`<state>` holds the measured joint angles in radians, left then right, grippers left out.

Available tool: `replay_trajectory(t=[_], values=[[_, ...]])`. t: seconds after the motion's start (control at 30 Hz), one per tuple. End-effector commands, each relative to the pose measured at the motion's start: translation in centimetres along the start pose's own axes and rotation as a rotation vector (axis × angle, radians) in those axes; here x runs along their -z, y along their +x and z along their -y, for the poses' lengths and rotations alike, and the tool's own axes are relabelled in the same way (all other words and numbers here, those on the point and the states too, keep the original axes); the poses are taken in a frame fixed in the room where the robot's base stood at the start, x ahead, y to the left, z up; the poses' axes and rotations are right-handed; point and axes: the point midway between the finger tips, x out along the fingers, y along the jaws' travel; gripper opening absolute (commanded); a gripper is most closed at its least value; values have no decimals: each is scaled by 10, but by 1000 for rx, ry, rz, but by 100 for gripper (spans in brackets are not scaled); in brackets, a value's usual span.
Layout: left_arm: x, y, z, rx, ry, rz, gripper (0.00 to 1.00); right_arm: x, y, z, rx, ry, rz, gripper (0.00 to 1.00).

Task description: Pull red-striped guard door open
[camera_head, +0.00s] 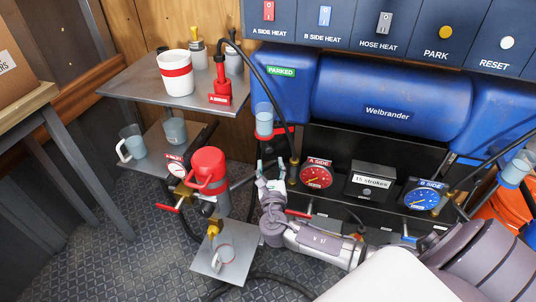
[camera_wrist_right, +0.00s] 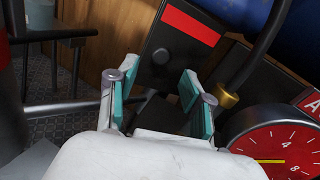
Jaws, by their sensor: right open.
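The guard door is a dark panel (camera_wrist_right: 185,48) with a bright red stripe (camera_wrist_right: 190,23) across its upper part and a round black knob (camera_wrist_right: 160,57) lower left. It appears closed, though its edges are partly out of view. In the head view its red stripe (camera_head: 283,130) shows in part below the left blue tank. My right gripper (camera_head: 271,167) is in front of the machine, just below the stripe. In the right wrist view its teal-padded fingers (camera_wrist_right: 154,97) are apart and empty, with the knob ahead beyond the fingertips. My left gripper is not in view.
A red A-side gauge (camera_head: 316,174) and a brass hose fitting (camera_wrist_right: 228,96) are close right of the gripper. A shelf (camera_head: 135,84) with a white cup (camera_head: 175,78) is farther left.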

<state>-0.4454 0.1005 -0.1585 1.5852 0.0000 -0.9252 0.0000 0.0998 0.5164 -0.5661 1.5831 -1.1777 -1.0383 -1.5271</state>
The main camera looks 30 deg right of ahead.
Motion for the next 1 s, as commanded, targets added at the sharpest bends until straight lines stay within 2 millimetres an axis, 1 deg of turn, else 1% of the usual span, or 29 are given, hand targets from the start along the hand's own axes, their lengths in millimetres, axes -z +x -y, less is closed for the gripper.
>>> replay_trajectory(t=[0.03,0.1,0.2,0.3,0.47,0.73,0.97,1.0], values=[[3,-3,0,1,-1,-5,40,0,12,0,2,-1,3,50],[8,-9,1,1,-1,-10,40,1,25,0,2,-1,3,50],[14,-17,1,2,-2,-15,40,1,41,0,1,-1,2,50],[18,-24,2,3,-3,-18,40,0,52,0,-1,-1,2,50],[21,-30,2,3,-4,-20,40,0,60,0,-1,0,0,50],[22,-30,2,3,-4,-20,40,0,61,0,-1,0,0,50],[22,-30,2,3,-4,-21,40,0,61,0,-1,0,0,12],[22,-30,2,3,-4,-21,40,0,61,0,-1,0,0,5]])
